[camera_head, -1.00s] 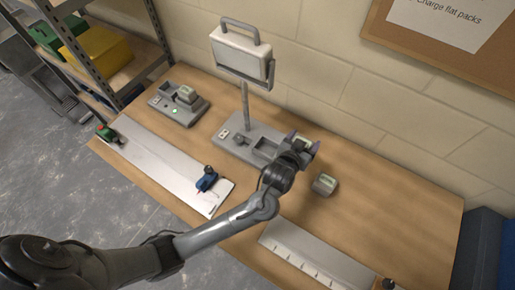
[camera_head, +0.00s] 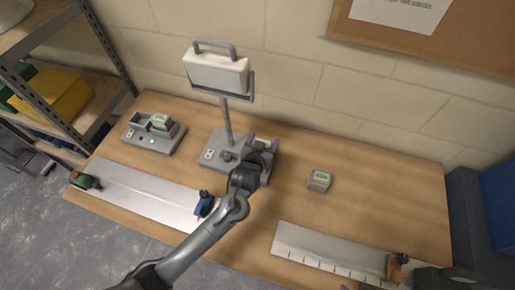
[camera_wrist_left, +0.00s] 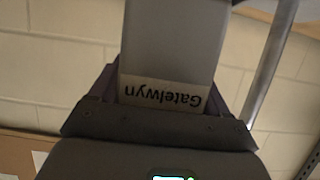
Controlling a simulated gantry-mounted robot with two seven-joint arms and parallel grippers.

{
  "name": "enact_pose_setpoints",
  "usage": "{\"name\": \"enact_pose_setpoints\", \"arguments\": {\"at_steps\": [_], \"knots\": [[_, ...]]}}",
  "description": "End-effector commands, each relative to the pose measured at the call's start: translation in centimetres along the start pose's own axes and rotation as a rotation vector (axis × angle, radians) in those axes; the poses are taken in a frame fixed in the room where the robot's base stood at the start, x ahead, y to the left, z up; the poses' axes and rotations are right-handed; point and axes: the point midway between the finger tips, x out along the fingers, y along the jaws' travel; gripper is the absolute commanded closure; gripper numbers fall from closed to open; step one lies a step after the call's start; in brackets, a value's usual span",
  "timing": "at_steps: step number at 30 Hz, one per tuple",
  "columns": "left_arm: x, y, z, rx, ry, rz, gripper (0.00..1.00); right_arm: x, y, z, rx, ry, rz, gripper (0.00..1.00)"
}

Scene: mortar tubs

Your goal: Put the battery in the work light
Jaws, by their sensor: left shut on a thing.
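The work light has a white lamp head (camera_head: 217,72) on a post above a grey base (camera_head: 200,160) on the bench. My left gripper (camera_head: 262,148) is shut on a battery, over the right part of the base. In the left wrist view the battery (camera_wrist_left: 168,50) is a grey block with an upside-down "Gatelwyn" label, between the two fingers. The gripper hides the base's right part, so I cannot tell whether the battery touches it. A second battery (camera_head: 320,180) lies on the bench to the right. My right gripper is not in view.
A charger (camera_head: 150,137) with a green lamp and a block in it stands at the back left. A pale strip (camera_head: 140,193) at the front left carries a green and a blue tool; another (camera_head: 325,253) is at the front right.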

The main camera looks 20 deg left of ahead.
Motion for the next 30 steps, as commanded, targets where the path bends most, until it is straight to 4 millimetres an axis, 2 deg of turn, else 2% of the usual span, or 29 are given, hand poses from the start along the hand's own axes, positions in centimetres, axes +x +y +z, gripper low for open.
{"name": "enact_pose_setpoints", "arguments": {"at_steps": [3, 7, 11, 19, 30], "knots": [[0.3, -1.4, 0.6, 0.002, 0.002, 0.0, 0.72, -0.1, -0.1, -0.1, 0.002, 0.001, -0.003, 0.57], [0.5, -1.9, 0.9, -0.001, 0.003, 0.002, 0.72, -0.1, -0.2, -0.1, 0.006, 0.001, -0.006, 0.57], [0.7, -2.1, 1.5, 0.0, 0.003, 0.002, 0.72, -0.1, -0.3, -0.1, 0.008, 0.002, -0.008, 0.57], [1.9, -2.1, 4.3, -0.001, 0.001, 0.001, 0.72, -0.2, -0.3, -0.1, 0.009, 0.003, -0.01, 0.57], [2.1, -2.1, 4.7, -0.001, 0.004, 0.002, 0.72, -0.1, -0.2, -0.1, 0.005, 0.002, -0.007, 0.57]]}}
